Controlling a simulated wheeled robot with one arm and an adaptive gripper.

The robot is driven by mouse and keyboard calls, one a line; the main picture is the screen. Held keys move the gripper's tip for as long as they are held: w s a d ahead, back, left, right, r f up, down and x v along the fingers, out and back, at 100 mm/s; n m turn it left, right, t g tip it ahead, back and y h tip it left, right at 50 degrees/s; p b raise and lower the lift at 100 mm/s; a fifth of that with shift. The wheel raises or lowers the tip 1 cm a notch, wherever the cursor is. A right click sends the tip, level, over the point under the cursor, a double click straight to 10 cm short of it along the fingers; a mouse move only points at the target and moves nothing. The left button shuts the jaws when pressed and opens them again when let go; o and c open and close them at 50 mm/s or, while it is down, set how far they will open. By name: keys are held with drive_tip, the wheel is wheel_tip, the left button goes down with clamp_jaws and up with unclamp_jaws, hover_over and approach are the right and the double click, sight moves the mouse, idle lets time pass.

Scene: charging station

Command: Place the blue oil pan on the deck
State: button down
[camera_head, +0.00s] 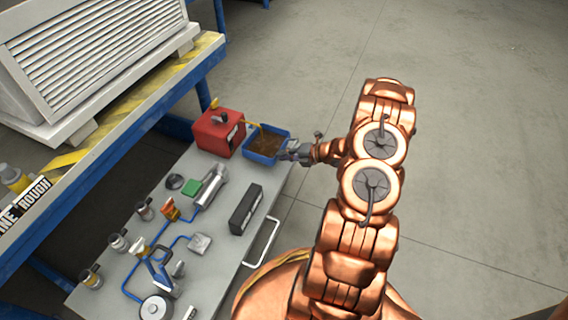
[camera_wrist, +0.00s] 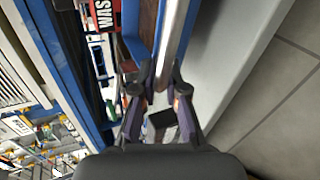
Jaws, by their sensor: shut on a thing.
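The blue oil pan (camera_head: 262,159) is a small rectangular tray with a brown inside. It is at the far right corner of the grey deck (camera_head: 225,254), just right of a red can. My gripper (camera_head: 287,152) reaches in from the right and is shut on the pan's near right edge. In the wrist view, the fingers of my gripper (camera_wrist: 158,80) close on the rim of the pan (camera_wrist: 172,45). I cannot tell whether the pan's bottom touches the deck.
The red can (camera_head: 218,132) stands close to the pan's left side. A black box (camera_head: 246,209), a green block (camera_head: 192,188) and several fittings with blue tubing lie on the deck. A blue-framed bench (camera_head: 150,115) with a louvered unit stands at left. Open floor (camera_head: 470,130) is at right.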

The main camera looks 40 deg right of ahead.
drive_tip(key=shift+f+b, duration=0.65)
drive_tip(key=shift+f, duration=1.35)
drive_tip(key=c, duration=1.2)
unclamp_jaws()
